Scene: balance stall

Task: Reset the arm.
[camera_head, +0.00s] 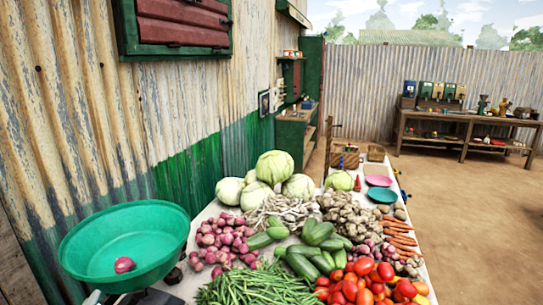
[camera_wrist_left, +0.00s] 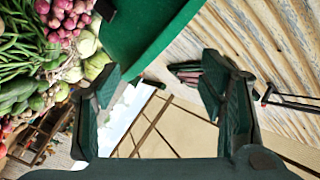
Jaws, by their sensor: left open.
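My left gripper (camera_wrist_left: 160,92) is open in the left wrist view, with two dark green fingers spread wide and nothing between them. The green bowl (camera_wrist_left: 150,40) is just beyond the fingers at the top of that view. In the head view the green bowl (camera_head: 150,217) stands at the left with one red onion (camera_head: 124,265) inside; what carries it is mostly hidden below. A small grey part at the bottom left of the head view is too cut off to identify. My right gripper is in neither view.
A stall table holds red onions (camera_head: 222,238), green beans (camera_head: 255,288), tomatoes (camera_head: 362,284), cucumbers (camera_head: 318,232), cabbages (camera_head: 275,167) and ginger (camera_head: 350,217). Pink (camera_head: 379,181) and teal (camera_head: 383,196) plates lie farther back. A corrugated wall (camera_head: 80,110) runs close along the left. Open ground is at the right.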

